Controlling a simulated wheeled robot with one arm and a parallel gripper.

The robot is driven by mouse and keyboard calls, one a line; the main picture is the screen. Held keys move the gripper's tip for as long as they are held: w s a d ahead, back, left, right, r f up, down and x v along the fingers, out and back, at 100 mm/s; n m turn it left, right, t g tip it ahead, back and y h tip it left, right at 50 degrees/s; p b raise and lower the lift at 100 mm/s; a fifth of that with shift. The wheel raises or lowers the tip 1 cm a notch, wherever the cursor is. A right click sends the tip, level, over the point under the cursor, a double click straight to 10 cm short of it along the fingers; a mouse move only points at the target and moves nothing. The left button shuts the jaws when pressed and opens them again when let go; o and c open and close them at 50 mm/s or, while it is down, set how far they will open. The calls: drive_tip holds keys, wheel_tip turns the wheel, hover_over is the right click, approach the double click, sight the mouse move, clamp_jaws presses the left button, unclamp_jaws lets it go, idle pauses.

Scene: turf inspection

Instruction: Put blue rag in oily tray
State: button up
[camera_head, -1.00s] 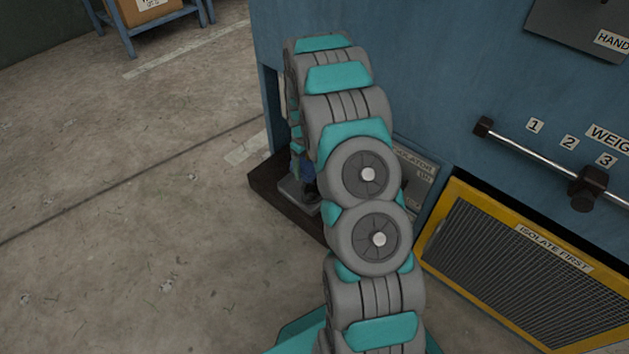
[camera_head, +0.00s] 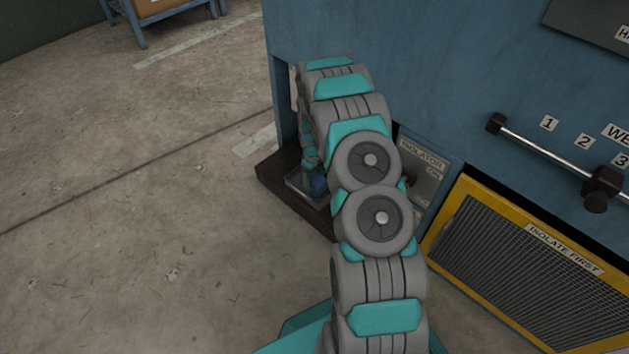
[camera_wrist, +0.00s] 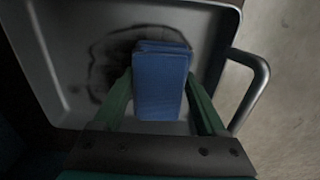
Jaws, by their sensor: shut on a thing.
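The blue rag (camera_wrist: 160,82) is a folded block between the two green fingers of my gripper (camera_wrist: 160,95) in the wrist view. My gripper is shut on it. The rag is over the grey metal tray (camera_wrist: 60,50), which has a dark oily stain on its floor and a bar handle at the right. I cannot tell whether the rag touches the tray floor. In the head view the rag (camera_head: 318,185) shows as a small blue patch at the tray (camera_head: 296,184), partly hidden by my arm. My gripper's fingers are hidden there.
The tray sits on a dark ledge (camera_head: 272,178) at the foot of a blue machine (camera_head: 400,60). An isolator panel (camera_head: 425,165) and a yellow-framed grille (camera_head: 520,270) are to the right. A metal rail with labels (camera_head: 545,155) is above. Concrete floor at left is clear.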

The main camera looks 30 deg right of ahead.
sight(314, 178)
drive_tip(key=shift+f, duration=0.15)
drive_tip(key=o, duration=1.2)
drive_tip(key=shift+o, duration=0.2)
wheel_tip(314, 178, up, 13)
drive_tip(key=s+a+r+m, duration=0.1)
drive_tip(key=s+a+r, duration=0.3)
drive_tip(key=r, duration=0.3)
drive_tip(key=s+a+r, duration=0.3)
drive_tip(key=s+r, duration=0.2)
drive_tip(key=r, duration=0.1)
drive_tip(key=s+a+r+m, duration=0.1)
drive_tip(key=s+a+r, duration=0.2)
drive_tip(key=s, duration=0.7)
drive_tip(key=s+a+r+m+g, duration=0.1)
drive_tip(key=s+a+r, duration=0.3)
drive_tip(key=s, duration=0.7)
drive_tip(key=s+a+r+m, duration=0.1)
drive_tip(key=s+a+r, duration=0.2)
drive_tip(key=s+r, duration=0.3)
drive_tip(key=s, duration=0.5)
drive_tip(key=shift+a+r+g+p, duration=0.2)
drive_tip(key=shift+g+p, duration=0.2)
